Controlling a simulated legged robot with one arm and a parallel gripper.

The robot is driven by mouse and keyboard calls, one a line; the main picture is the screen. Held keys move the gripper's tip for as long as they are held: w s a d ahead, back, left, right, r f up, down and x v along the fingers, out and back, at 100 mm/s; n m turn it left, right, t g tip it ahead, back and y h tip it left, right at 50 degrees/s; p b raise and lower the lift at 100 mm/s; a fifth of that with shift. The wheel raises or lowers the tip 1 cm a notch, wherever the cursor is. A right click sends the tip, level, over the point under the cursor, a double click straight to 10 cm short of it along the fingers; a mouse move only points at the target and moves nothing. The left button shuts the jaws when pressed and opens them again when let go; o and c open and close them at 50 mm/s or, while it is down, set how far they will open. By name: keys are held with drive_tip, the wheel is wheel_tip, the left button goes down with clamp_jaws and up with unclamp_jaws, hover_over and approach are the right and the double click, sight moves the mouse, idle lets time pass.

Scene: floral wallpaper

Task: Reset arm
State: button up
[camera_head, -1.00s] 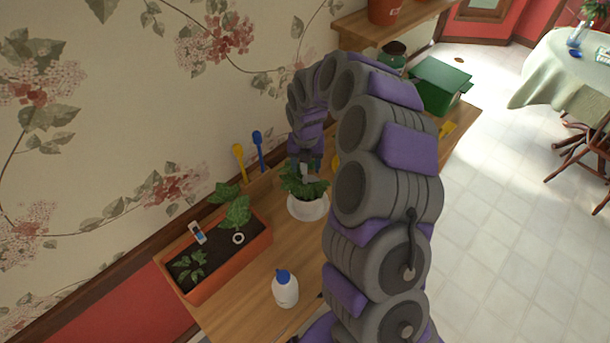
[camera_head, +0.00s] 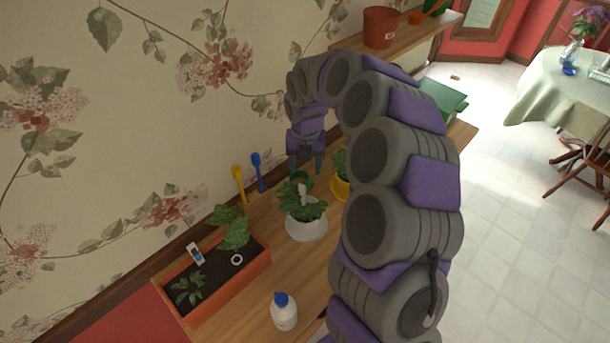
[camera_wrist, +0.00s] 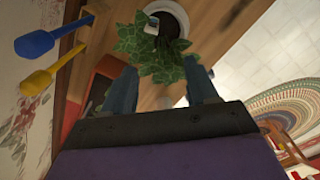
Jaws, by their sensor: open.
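My arm arches up over the wooden table (camera_head: 310,272), and my gripper (camera_head: 306,165) hangs with its fingers pointing down, open and empty. It is above and behind a green leafy plant (camera_head: 301,203) in a white pot (camera_head: 307,232). A small pale tag stands among the leaves. In the wrist view my two fingers (camera_wrist: 163,85) are spread apart, with the plant (camera_wrist: 158,55), the tag (camera_wrist: 151,25) and the pot rim (camera_wrist: 180,10) beyond them.
An orange planter (camera_head: 232,286) with soil and seedlings is at left. A white bottle with blue cap (camera_head: 284,312) stands in front. Yellow (camera_head: 239,183) and blue (camera_head: 257,170) tools stand by the wall. A yellow pot (camera_head: 340,188) and green box (camera_head: 444,97) are partly behind my arm.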

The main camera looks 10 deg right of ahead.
idle(0.3)
drive_tip(key=s+a+r+m+b, duration=0.1)
drive_tip(key=s+r+m+b, duration=0.4)
drive_tip(key=s+m, duration=1.2)
drive_tip(key=s+d+m+g, duration=0.2)
drive_tip(key=s+m, duration=1.4)
drive_tip(key=s, duration=0.6)
drive_tip(key=shift+s+d+f, duration=0.25)
drive_tip(key=shift+d+f, duration=0.1)
drive_tip(key=shift+d, duration=0.05)
